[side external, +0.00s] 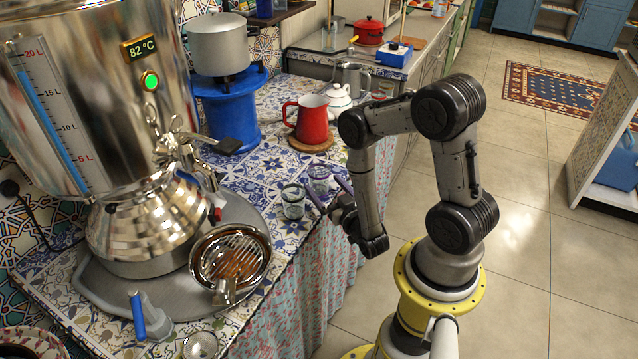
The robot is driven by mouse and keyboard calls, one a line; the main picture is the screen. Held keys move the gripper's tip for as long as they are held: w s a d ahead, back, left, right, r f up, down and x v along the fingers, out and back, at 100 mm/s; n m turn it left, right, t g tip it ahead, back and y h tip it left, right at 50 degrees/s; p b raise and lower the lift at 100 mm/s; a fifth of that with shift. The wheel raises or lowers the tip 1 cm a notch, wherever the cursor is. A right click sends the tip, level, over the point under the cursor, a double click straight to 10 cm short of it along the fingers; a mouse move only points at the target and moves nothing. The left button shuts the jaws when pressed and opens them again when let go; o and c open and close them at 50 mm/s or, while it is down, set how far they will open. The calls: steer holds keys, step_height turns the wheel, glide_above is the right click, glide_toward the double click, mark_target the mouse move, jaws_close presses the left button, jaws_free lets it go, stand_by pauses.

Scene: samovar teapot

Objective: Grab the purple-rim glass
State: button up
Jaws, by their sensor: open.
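The purple-rim glass (319,179) is a small clear glass standing upright near the front edge of the patterned counter. A second small glass with a greenish rim (292,203) stands just to its left and nearer the camera. My gripper (329,191) is open, with its two dark fingers pointing toward the purple-rim glass from the right. The fingertips are very close to the glass; I cannot tell whether they are on both sides of it or touch it. I see nothing held between the fingers.
A large steel samovar (150,215) with a tap and a drip bowl (231,260) fills the left. A red mug (311,120) on a wooden coaster and a white teapot (338,101) stand behind the glasses. The counter drops off at a draped cloth (290,290).

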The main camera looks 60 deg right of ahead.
mark_target(315, 173)
steer(key=x, duration=0.7)
steer(key=shift+c, duration=0.2)
steer(key=c, duration=1.4)
steer(key=shift+o, duration=0.2)
steer(key=shift+r, duration=0.2)
